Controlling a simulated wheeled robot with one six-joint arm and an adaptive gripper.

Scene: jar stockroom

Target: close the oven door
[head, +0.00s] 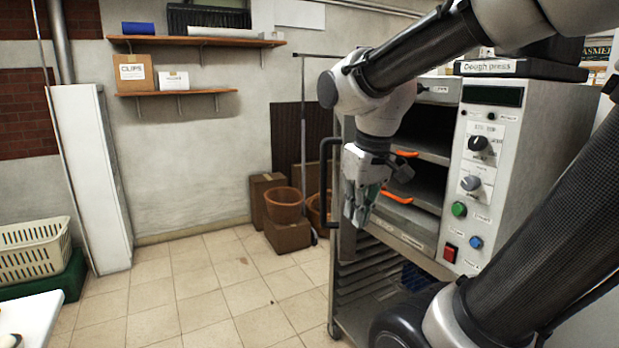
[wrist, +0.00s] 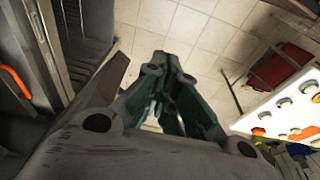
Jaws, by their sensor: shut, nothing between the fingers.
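The oven (head: 490,200) stands at the right in the head view, with knobs and buttons on its front panel. Its chamber is open and shows dark shelves and orange-edged parts (head: 397,197). The oven door (head: 346,135) stands open at the left side of the chamber, seen nearly edge-on, with a black bar handle (head: 325,182) on its left face. My arm hides much of the door. My gripper (head: 358,218) is shut and empty, pointing down in front of the chamber, to the right of the handle. The wrist view shows its fingers (wrist: 165,105) together; contact with the door cannot be told.
A rack (head: 375,275) stands under the oven. Brown pots (head: 284,205) and cardboard boxes (head: 288,236) sit on the floor left of it. The tiled floor (head: 205,295) in the middle is clear. A white tabletop (head: 32,318) is at the lower left.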

